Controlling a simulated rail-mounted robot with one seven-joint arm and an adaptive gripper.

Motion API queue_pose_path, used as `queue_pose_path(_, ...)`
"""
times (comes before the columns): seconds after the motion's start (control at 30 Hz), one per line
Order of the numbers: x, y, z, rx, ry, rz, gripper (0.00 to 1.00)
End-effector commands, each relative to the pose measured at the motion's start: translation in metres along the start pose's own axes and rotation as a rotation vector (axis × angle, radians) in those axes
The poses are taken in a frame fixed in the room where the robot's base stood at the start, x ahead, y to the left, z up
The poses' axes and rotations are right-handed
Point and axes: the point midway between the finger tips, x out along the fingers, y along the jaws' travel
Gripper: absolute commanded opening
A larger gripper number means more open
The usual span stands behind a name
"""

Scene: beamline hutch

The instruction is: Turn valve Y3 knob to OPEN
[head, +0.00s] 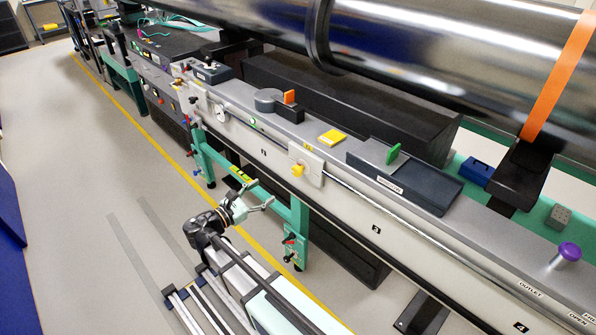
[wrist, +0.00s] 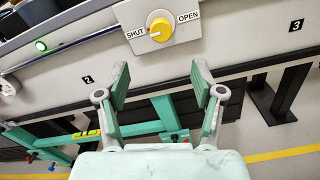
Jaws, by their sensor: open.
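A yellow knob (wrist: 160,29) sits on a pale plate (wrist: 187,34) on the bench's front face, with SHUT at its left and OPEN at its right. Its small pale-and-red mark points toward SHUT. In the head view the yellow knob (head: 298,170) is on the front face between numbers 2 and 3. I cannot read a Y3 label. My gripper (head: 261,194) is open and empty, in front of the bench and left of the knob in the head view. In the wrist view its two fingers (wrist: 160,78) are spread below the knob, apart from it.
A purple knob (head: 569,251) stands at the right near OUTLET and OPEN labels. A dark tray (head: 430,190) with a green tab lies on the bench top. A rail runs along the front face. Green legs (head: 299,225) stand below. The floor at left is clear.

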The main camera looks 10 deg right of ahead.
Motion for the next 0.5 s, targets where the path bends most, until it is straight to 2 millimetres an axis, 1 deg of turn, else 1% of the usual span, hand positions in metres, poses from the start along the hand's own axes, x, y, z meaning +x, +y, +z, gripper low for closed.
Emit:
queue_pose_path(0.03, 0.009, -0.001, 0.001, 0.0, -0.001, -0.004, 0.67)
queue_pose_path(0.5, 0.101, 0.0, 0.0, 0.0, 0.0, -0.003, 0.67)
